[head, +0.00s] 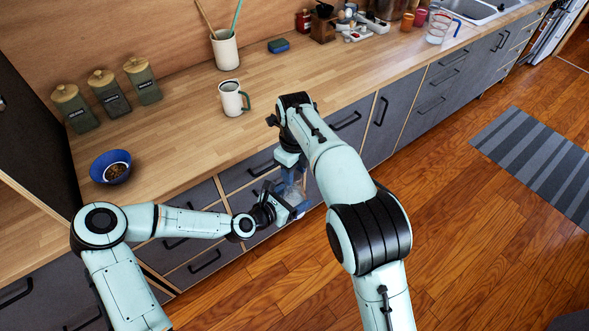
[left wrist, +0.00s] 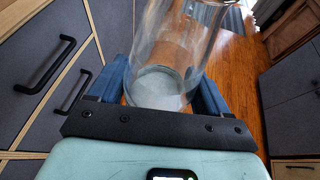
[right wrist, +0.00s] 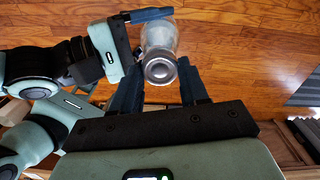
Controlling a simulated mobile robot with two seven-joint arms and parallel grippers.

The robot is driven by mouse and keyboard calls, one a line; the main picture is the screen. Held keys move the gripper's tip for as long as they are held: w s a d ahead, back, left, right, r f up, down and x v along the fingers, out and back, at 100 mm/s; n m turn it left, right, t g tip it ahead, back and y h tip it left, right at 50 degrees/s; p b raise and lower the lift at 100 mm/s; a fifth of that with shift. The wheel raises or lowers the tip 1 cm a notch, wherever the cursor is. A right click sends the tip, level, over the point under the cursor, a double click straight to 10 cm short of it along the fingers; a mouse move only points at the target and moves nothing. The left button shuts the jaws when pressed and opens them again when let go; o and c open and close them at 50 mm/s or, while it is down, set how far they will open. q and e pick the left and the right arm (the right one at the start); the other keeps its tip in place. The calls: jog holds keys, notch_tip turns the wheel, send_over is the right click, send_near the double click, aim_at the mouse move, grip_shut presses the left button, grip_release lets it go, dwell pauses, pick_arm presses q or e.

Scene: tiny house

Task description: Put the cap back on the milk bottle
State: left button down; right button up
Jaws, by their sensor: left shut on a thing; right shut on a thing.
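The clear glass milk bottle (left wrist: 190,45) stands between the blue fingers of my left gripper (left wrist: 160,92), which is shut on it. In the head view the bottle (head: 293,194) is held in the air in front of the drawers, partly hidden by the grippers. My right gripper (head: 291,172) is directly above the bottle, pointing down. In the right wrist view a round grey cap (right wrist: 160,69) shows at the bottle's mouth, between the fingertips of my right gripper, which is shut on it. I cannot tell whether the cap touches or sits on the neck.
The wooden counter (head: 185,130) runs behind my arms, with a blue bowl (head: 111,167), a white mug (head: 233,98), several green canisters (head: 143,81) and a utensil holder (head: 225,50). Grey drawers (head: 240,172) are close behind the grippers. The wooden floor (head: 460,220) at right is open, with a striped rug (head: 540,155).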

jog(key=m, duration=0.2)
jog(key=shift+m, duration=0.4)
jog(key=m, duration=0.3)
jog(key=shift+s+f+m, duration=0.1)
jog(key=shift+f+m, duration=0.2)
jog(key=shift+r+m, duration=0.25)
jog(key=shift+m, duration=0.45)
jog(key=o, duration=1)
jog(key=shift+r, duration=0.1)
